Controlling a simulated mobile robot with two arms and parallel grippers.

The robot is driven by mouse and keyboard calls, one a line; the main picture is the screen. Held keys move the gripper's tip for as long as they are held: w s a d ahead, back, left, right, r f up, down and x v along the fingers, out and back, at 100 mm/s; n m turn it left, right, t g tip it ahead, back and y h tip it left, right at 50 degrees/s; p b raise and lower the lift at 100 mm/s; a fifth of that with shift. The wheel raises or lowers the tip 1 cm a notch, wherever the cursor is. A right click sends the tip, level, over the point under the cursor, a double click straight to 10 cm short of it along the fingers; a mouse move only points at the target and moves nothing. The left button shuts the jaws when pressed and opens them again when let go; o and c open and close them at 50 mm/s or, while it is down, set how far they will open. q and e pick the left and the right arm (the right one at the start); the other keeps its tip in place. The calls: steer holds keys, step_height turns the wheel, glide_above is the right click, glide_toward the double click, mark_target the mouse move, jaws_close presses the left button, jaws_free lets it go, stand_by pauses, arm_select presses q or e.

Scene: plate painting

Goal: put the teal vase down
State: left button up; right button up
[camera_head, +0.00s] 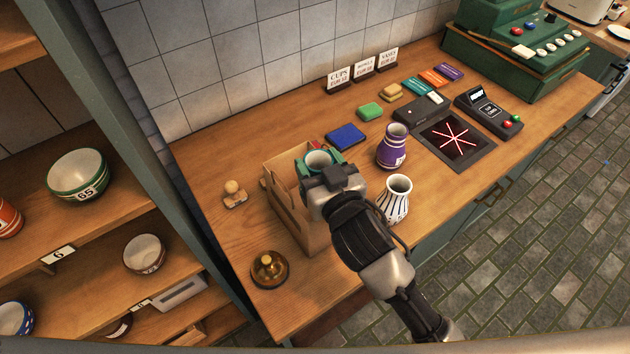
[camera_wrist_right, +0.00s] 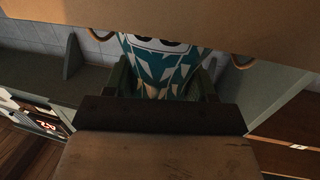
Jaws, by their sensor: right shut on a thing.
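The teal vase (camera_head: 318,158) shows in the head view as a pale-rimmed teal mouth between the fingers of my right gripper (camera_head: 322,168). In the right wrist view the teal vase (camera_wrist_right: 165,62), with white patterning, sits between the two green fingers of the gripper (camera_wrist_right: 162,85). My right gripper is shut on it, at the back right of an open brown carrier (camera_head: 290,205). The vase's lower part is hidden, so I cannot tell whether it touches anything below. My left gripper is not in view.
A purple vase (camera_head: 393,147) and a white striped vase (camera_head: 397,198) stand close to the right. A brass bell (camera_head: 269,268) and a wooden stamp (camera_head: 234,193) are at left. A blue pad (camera_head: 346,136) lies behind. The counter's front left (camera_head: 310,290) is clear.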

step_height(320, 180, down, 3)
steer(key=shift+a+f, duration=0.15)
steer(key=shift+f, duration=0.35)
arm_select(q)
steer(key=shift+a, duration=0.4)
